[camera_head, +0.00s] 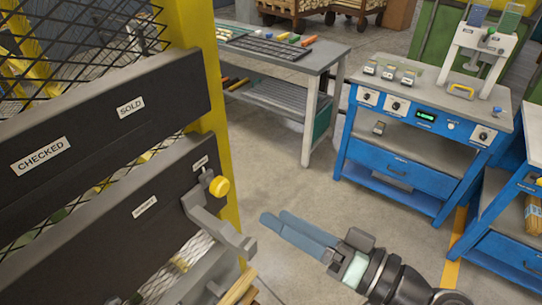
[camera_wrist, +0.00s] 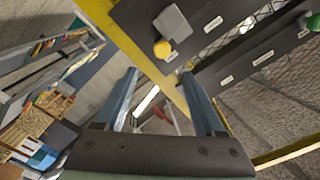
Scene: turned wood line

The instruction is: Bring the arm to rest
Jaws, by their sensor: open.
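My gripper (camera_head: 276,217) is held out over the bare floor in the head view, with its two blue-grey fingers pointing left toward a black panel rack (camera_head: 100,110). In the wrist view my gripper (camera_wrist: 160,73) shows its fingers spread well apart with nothing between them. The fingertips appear apart from the rack and from the grey bracket (camera_head: 215,215) with a yellow knob (camera_head: 219,187).
A yellow post (camera_head: 205,70) and mesh stand beside the rack at left. A blue workbench (camera_head: 410,150) with small devices stands at right.

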